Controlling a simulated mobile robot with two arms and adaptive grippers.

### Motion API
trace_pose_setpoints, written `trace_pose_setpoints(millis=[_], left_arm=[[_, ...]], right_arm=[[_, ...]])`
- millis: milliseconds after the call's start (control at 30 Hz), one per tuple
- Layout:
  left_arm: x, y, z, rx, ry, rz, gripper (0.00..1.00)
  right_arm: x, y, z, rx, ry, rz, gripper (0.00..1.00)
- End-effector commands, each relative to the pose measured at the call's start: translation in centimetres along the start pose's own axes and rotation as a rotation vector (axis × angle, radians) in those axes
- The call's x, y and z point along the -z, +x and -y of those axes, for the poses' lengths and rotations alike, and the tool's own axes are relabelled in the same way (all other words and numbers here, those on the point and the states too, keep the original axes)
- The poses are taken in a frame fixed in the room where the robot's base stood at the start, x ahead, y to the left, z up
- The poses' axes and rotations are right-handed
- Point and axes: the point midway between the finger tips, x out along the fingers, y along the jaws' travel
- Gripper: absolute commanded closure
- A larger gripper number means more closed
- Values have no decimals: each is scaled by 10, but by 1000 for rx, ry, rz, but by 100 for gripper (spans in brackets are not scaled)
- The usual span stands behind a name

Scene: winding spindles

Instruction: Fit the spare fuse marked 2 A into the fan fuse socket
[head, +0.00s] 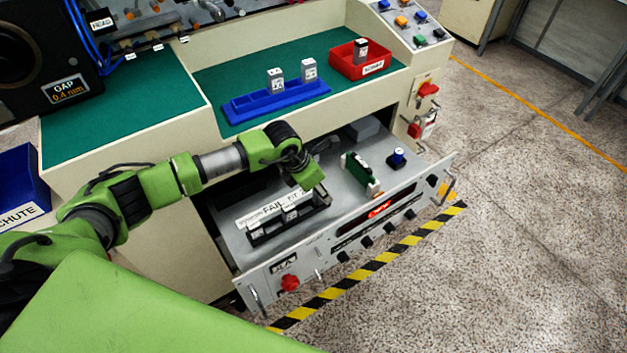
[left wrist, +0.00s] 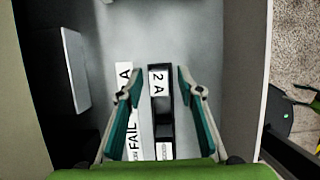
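My left gripper (head: 318,190) is over the pulled-out drawer at the black fuse socket strip (head: 262,238). In the left wrist view the left gripper (left wrist: 157,78) is open, with a finger on each side of a white piece marked 2 A (left wrist: 159,84) and gaps on both sides. That piece is at the far end of the black strip (left wrist: 154,120); how deep it sits is unclear. My right gripper is out of view.
A red scrap bin (head: 345,68) with a dark-topped fuse stands on the green bench. On the drawer are a green-and-white component (head: 360,175) and a blue knob (head: 397,157). The drawer front (head: 330,245) carries knobs and a lit red display.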

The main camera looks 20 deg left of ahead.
Motion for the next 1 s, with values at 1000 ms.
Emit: trace_pose_setpoints(millis=[1000], left_arm=[[0,-110,0,-1,0,1,66]], right_arm=[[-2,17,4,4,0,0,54]])
